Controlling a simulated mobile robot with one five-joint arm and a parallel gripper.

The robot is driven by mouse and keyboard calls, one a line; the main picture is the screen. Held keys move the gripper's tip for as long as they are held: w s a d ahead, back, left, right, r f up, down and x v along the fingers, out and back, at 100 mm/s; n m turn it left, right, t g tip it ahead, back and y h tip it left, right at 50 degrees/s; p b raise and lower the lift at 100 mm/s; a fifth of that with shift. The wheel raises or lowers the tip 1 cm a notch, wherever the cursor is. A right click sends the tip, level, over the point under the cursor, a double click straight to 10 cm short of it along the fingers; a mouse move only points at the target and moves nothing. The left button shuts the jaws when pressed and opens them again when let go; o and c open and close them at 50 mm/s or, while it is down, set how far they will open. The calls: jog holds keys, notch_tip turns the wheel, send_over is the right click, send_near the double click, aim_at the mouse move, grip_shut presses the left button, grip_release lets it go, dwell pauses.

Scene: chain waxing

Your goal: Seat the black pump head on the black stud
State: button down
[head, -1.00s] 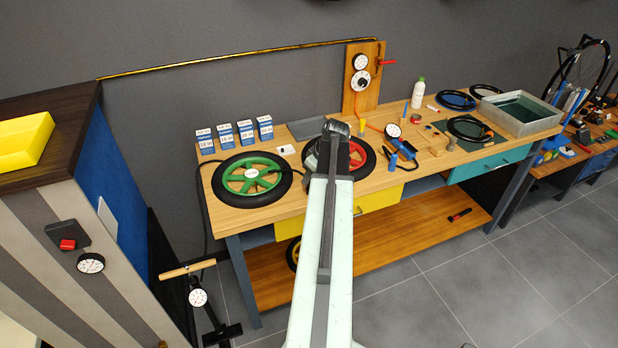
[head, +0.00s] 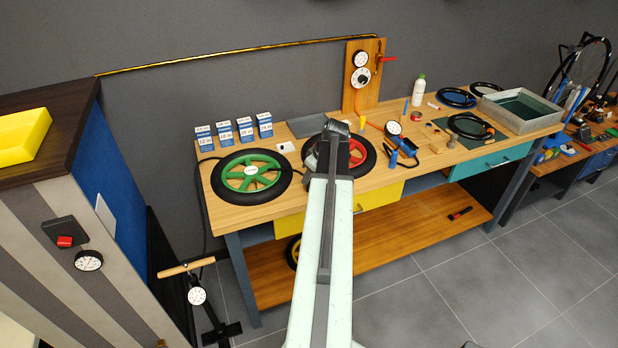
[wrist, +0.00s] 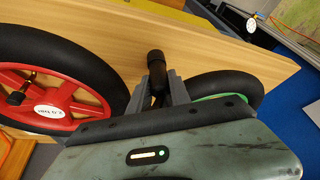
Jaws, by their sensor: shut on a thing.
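My gripper (wrist: 159,78) is shut on the black pump head (wrist: 155,62), a short dark cylinder with a wider cap, in the wrist view. It is held above the bench top, between the red wheel (wrist: 62,112) and the green wheel (wrist: 228,98). In the head view my arm hides the gripper's fingers and the pump head. A small black post (wrist: 16,98) shows at the red wheel, left of and apart from the pump head. I cannot tell whether it is the black stud.
The wooden bench (head: 225,215) carries the green wheel (head: 250,176) and the red wheel (head: 357,153), left and right of my arm. Blue and white boxes (head: 246,130) stand behind. A grey metal tray (head: 520,122) is far right. A floor pump (head: 197,296) stands lower left.

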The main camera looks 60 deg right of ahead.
jog(key=c, duration=1.1)
grip_release()
jog(key=p+v, duration=0.7)
jog(key=v, duration=0.1)
jog(key=shift+f, duration=0.1)
